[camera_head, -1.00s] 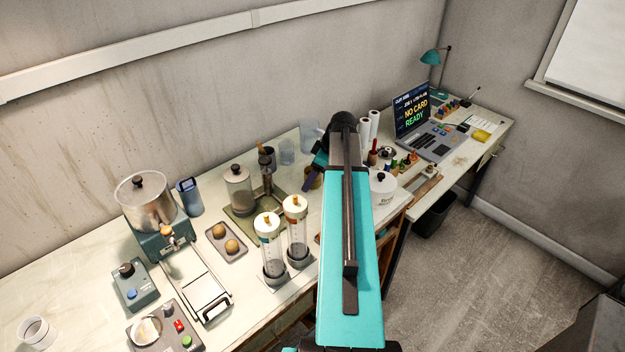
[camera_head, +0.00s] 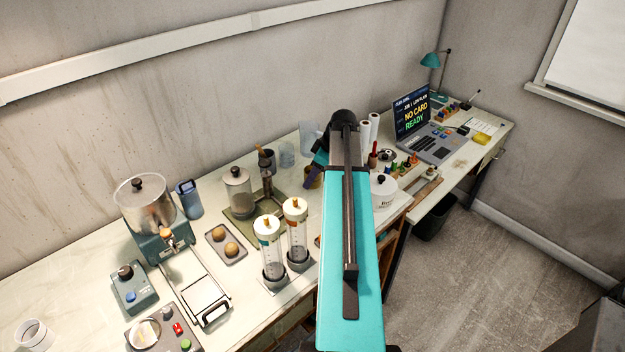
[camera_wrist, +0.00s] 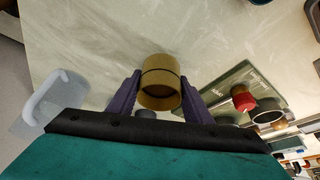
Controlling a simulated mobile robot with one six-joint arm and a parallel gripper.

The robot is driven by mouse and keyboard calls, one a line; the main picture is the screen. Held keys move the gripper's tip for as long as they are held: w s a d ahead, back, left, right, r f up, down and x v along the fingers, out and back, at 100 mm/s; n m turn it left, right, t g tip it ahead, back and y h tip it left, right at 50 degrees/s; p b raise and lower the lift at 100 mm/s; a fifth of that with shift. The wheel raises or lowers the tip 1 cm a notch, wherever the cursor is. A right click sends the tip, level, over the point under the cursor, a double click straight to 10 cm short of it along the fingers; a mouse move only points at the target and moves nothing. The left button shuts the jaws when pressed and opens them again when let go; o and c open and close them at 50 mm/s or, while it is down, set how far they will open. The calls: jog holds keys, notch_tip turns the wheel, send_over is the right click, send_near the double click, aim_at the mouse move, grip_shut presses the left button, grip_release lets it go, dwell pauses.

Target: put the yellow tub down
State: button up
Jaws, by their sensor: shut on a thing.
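The yellow tub (camera_wrist: 160,82) is a short mustard-coloured cylinder with a dark band around it. It sits between the two purple fingers of my gripper (camera_wrist: 160,97), which are shut on it. My own arm covers much of that area. The pale tabletop fills the wrist view behind the tub. I cannot tell whether the tub's base touches the table.
A clear jug (camera_wrist: 55,100) stands left of my gripper in the wrist view.

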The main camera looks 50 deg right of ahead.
jog(key=shift+r+b, duration=1.35)
jog(key=shift+r, duration=3)
jog(key=shift+c, duration=0.7)
jog(key=shift+s+f, duration=0.1)
jog(key=shift+s, duration=0.05)
